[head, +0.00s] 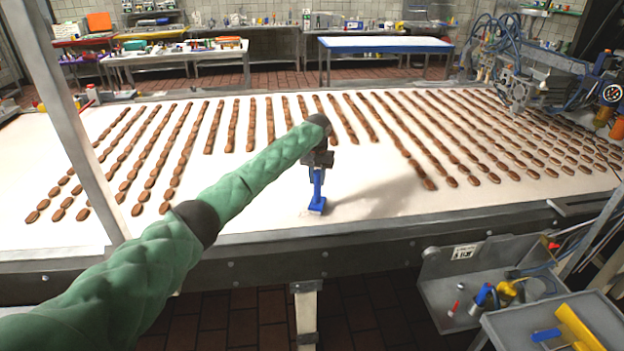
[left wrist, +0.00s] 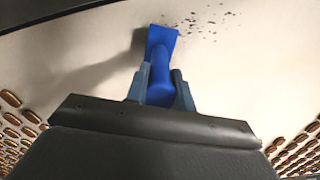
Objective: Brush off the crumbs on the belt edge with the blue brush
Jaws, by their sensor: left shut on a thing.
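My left gripper (head: 318,163) is shut on the handle of the blue brush (head: 317,204) over the near part of the white belt (head: 400,205). In the left wrist view, the two fingers (left wrist: 160,90) clasp the brush (left wrist: 160,50) from both sides, and its wide head points to the belt edge. Dark crumbs (left wrist: 205,25) lie scattered on the belt beside the brush head, mostly to its right in that view. I cannot tell whether the brush touches the belt. My right gripper is not in view.
Rows of brown sandwich biscuits (head: 430,180) cover the belt behind and on both sides. A grey metal rail (head: 240,248) runs along the near edge. A grey tool tray (head: 470,300) hangs at the lower right. A machine with blue hoses (head: 520,80) stands at the right.

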